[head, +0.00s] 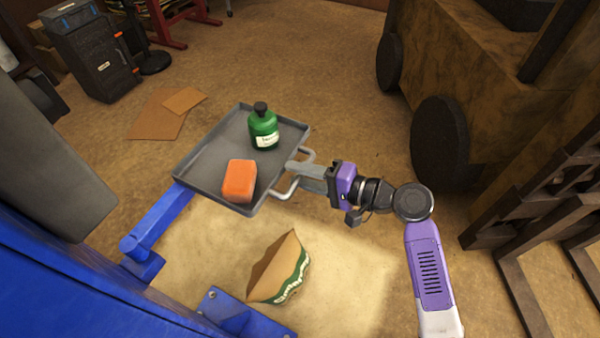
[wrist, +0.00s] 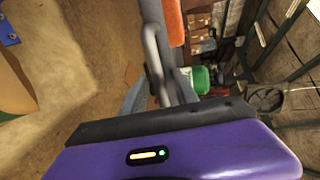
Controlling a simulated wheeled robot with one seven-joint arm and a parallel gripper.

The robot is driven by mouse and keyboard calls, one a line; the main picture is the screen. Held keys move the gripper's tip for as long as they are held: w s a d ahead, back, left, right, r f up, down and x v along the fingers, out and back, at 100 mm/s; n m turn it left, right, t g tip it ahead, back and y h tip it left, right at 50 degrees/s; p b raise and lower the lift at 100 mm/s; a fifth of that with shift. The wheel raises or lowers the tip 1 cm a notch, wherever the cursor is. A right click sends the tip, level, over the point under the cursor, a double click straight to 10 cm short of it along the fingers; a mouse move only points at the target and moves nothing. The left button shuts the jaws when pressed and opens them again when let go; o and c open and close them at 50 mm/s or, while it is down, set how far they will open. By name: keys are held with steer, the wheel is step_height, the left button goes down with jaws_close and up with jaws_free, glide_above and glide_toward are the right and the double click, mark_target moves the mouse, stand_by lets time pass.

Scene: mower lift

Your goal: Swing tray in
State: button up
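A flat grey tray (head: 205,157) with a low rim sits on a blue arm (head: 155,222) at its lower left corner. On it stand a green bottle (head: 264,133) with a dark cap and an orange block (head: 239,180). A grey handle (head: 285,193) sticks out from the tray's right side. My gripper (head: 303,172) is at this handle, its fingers appearing closed around the bar. In the wrist view the handle (wrist: 154,55) runs between the fingers (wrist: 160,92), which partly hide it.
A blue post (head: 60,285) stands at lower left, a brown bag (head: 281,270) on the floor below the tray. A large brown machine with dark wheels (head: 440,143) is at right. Cardboard (head: 160,115) lies behind the tray, near black cases (head: 95,55). Floor between tray and machine is clear.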

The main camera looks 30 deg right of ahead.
steer(key=shift+c, duration=0.3)
jaws_close()
stand_by(1.1)
